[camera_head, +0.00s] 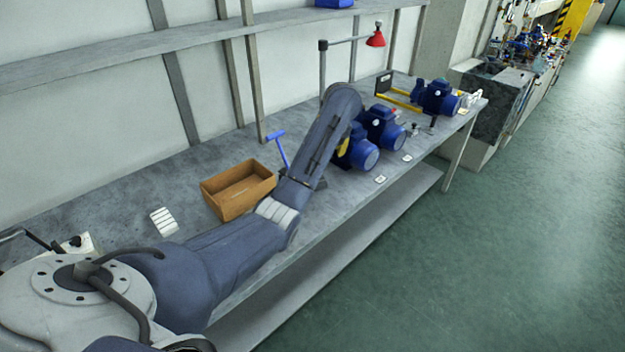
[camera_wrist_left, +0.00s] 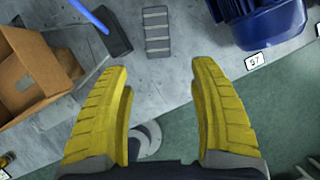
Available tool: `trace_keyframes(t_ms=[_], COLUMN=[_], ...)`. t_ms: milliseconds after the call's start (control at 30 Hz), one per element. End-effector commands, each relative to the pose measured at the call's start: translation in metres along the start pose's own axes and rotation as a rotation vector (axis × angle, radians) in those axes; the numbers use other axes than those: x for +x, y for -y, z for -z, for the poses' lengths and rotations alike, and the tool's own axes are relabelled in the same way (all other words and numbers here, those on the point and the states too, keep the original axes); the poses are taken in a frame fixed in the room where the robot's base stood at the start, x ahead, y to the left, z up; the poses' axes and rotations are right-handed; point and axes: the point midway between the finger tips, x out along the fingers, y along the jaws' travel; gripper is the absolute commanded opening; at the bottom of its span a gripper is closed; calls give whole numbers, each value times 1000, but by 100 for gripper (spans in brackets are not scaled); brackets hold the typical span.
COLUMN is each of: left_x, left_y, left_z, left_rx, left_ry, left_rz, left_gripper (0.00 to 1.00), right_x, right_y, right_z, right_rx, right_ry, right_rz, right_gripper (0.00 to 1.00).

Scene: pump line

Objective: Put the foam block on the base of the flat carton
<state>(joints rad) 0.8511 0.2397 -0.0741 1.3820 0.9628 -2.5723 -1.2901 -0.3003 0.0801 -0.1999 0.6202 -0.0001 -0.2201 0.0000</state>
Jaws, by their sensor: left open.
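A brown open carton (camera_head: 238,190) stands on the bench left of my left forearm; its side and flaps also show in the left wrist view (camera_wrist_left: 35,65). A pale ribbed block (camera_head: 163,221) lies on the bench left of the carton. A grey ribbed block (camera_wrist_left: 157,32) lies ahead of my fingers in the wrist view. I cannot tell which block is the foam block. My left gripper (camera_wrist_left: 162,72) has its yellow fingers wide apart with nothing between them; in the head view it is mostly hidden behind my arm.
Several blue motors (camera_head: 380,128) sit to the right along the bench, one close to my gripper. A red lamp (camera_head: 376,36) hangs above. The bench's front edge drops to a lower shelf and green floor.

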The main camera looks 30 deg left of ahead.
Motion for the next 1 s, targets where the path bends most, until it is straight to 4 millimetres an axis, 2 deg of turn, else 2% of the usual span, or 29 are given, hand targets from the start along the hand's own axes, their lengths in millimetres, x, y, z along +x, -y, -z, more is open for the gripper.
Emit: trace_keyframes(t_ms=[167,700,1000], left_x=[14,95,120], left_y=[-5,-5,-4], left_z=[0,0,1], left_rx=[13,10,11], left_ry=[-5,-4,-4], left_rz=[-12,-11,-8], left_gripper=[62,62,62], right_x=[0,0,0], right_y=[0,0,0], right_z=[0,0,0], right_rx=[0,0,0], right_ry=[0,0,0], right_rz=[0,0,0], right_gripper=[25,25,25])
